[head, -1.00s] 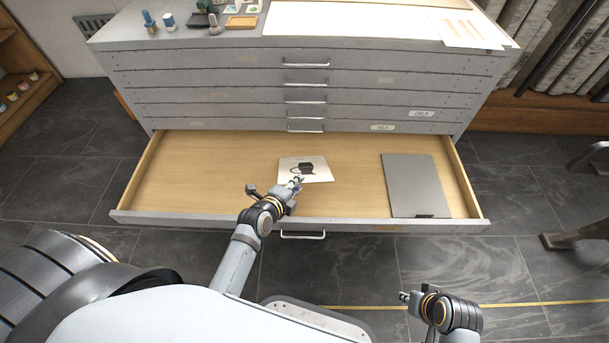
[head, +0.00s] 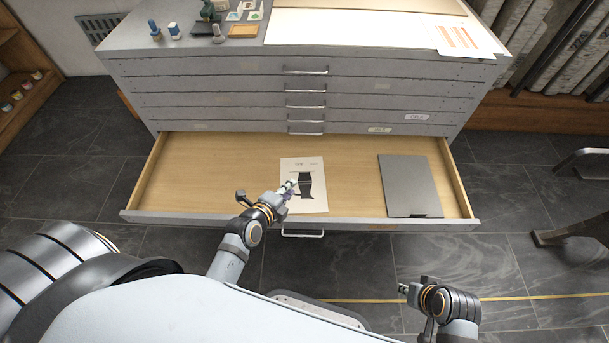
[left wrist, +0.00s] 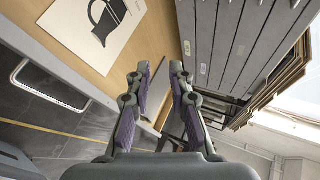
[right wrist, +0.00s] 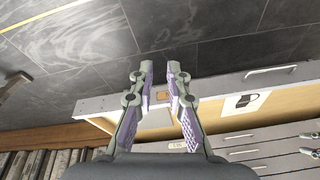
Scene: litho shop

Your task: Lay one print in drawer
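The open drawer (head: 225,180) juts from the grey plan chest, with a bare wooden floor. A pale print (head: 318,178) with a dark jug picture lies on that floor, near the middle front. It also shows in the left wrist view (left wrist: 128,14) and the right wrist view (right wrist: 236,110). My left gripper (head: 290,186) is over the print's left part in the head view; its fingers (left wrist: 158,70) are apart with nothing between them. My right gripper (head: 403,289) is outside, in front of the drawer, its fingers (right wrist: 160,72) apart and empty.
A flat grey panel (head: 408,185) lies at the drawer's right. The drawer's left half is clear. The front wall with its handle (head: 303,233) stands between my body and the drawer floor. Sheets (head: 350,30), bottles and small tools cover the chest top.

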